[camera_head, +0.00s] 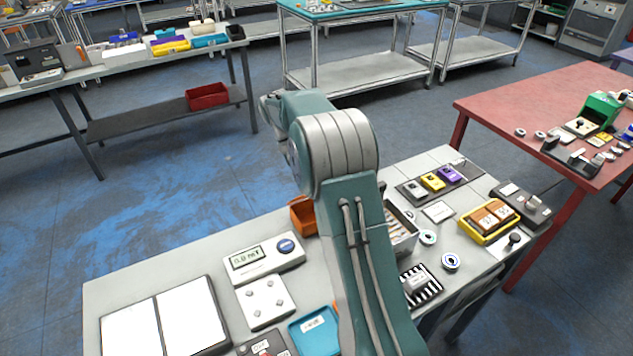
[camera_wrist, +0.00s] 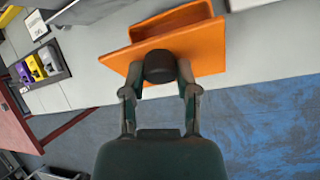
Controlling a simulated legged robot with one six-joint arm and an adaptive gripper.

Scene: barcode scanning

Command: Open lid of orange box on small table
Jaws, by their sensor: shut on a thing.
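The orange box (camera_head: 304,216) stands near the far edge of the small grey table, partly hidden behind my arm. Its open inside shows past the lid in the wrist view, where the box (camera_wrist: 172,22) is at the top. The flat orange lid (camera_wrist: 208,50) is nearer the wrist camera and uncovers part of the box. A round black knob (camera_wrist: 160,67) sits on the lid. My gripper (camera_wrist: 160,90) has its two fingers shut on the knob, one on each side. In the head view my arm hides the gripper and lid.
The small table (camera_head: 205,275) also holds a scale (camera_head: 264,258), a blue tray (camera_head: 315,330), a yellow tray (camera_head: 489,220) and a striped pad (camera_head: 420,286). Blue-grey floor is clear beyond its far edge. A red table (camera_head: 530,100) stands to the right.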

